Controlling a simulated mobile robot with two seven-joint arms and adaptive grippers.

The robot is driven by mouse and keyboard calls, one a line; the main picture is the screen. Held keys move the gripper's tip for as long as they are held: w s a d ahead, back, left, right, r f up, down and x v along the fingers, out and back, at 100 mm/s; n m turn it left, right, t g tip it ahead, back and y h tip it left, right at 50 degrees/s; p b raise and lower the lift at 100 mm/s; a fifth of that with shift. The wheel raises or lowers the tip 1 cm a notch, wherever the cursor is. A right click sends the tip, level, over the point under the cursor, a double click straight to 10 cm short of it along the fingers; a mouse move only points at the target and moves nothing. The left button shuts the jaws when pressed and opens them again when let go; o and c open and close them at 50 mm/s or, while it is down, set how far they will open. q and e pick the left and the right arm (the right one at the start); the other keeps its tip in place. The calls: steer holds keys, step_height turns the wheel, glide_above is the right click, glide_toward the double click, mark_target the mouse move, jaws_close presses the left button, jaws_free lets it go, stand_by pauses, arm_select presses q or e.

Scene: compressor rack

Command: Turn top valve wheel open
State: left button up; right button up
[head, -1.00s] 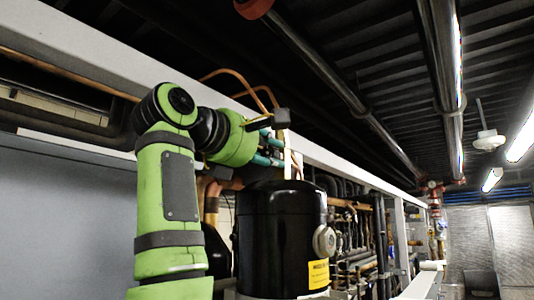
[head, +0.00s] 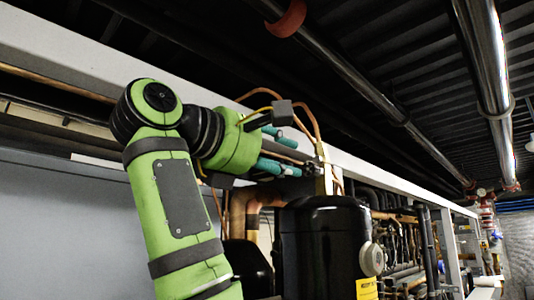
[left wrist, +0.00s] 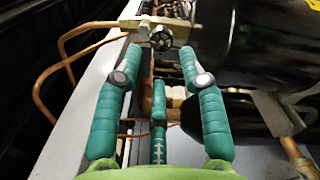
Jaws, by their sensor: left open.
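The valve wheel (left wrist: 161,38) is a small dark spoked handwheel on a brass-coloured valve block (left wrist: 180,30), at the top of the left wrist view. My left gripper (left wrist: 161,54) has teal fingers that are spread and empty. Its two long fingertips lie on either side of the wheel, just short of it in the picture; contact cannot be told. A third teal finger sits lower, between them. In the head view my left gripper (head: 290,152) reaches right toward the piping above the black tank. I cannot clearly pick out the wheel there. My right gripper is not in view.
A black cylindrical tank (head: 322,245) stands below and right of the gripper. Thin copper pipes (left wrist: 62,62) curve left of the wheel. A pale frame beam (head: 190,92) runs behind the arm. Dense piping (head: 400,240) fills the right side.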

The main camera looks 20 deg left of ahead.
arm_select(q)
steer(key=v, duration=0.3)
steer(key=shift+s+a, duration=0.15)
steer(key=shift+s, duration=0.1)
stand_by(0.4)
